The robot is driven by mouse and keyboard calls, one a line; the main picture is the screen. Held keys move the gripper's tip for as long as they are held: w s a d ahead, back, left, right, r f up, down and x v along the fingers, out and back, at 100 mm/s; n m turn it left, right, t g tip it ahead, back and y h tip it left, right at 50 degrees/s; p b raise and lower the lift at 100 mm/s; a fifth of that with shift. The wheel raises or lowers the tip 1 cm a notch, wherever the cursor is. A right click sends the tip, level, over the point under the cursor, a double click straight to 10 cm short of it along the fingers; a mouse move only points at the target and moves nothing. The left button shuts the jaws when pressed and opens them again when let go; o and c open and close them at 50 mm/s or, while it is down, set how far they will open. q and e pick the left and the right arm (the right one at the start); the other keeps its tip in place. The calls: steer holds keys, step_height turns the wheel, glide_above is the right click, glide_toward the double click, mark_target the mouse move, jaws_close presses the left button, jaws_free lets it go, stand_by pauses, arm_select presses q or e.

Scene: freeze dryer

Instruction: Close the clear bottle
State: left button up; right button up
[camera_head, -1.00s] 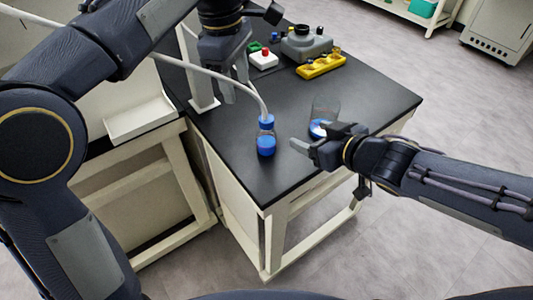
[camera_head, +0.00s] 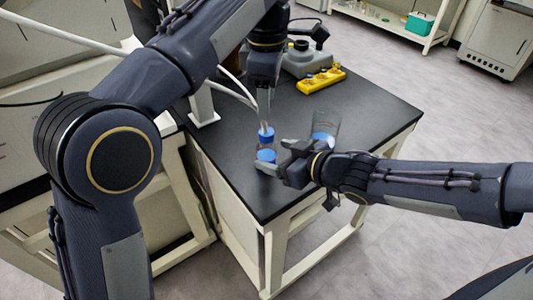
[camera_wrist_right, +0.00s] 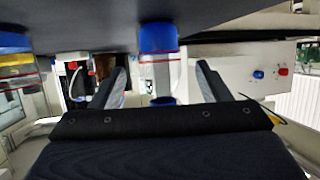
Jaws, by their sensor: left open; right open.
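The clear bottle (camera_head: 266,156) stands upright on the black bench, with blue contents at its base and a blue cap (camera_head: 266,133) at its top. In the right wrist view, which is upside down, the bottle (camera_wrist_right: 159,72) is between the spread fingers, with gaps visible on both sides. My right gripper (camera_head: 278,157) is open at the bottle's right side. My left gripper (camera_head: 265,108) points down from above, open, with its fingertips just over the cap. Whether they touch the cap is unclear. Part of the bottle is hidden by the right fingers.
A clear glass vessel (camera_head: 325,124) stands just behind my right gripper. A yellow rack (camera_head: 321,80) and a grey device (camera_head: 303,62) are farther back. A white tube (camera_head: 238,90) runs behind my left arm. The bench's right part (camera_head: 378,105) is clear.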

mark_target(266, 131)
steer(key=shift+x, duration=2.1)
jaws_close()
arm_select(q)
steer(key=m, duration=0.6)
steer(key=shift+m, duration=0.3)
steer(key=m, duration=0.7)
steer(key=shift+f, duration=0.1)
steer(key=shift+f, duration=3.95)
steer(key=shift+c, duration=0.4)
steer(key=c, duration=1)
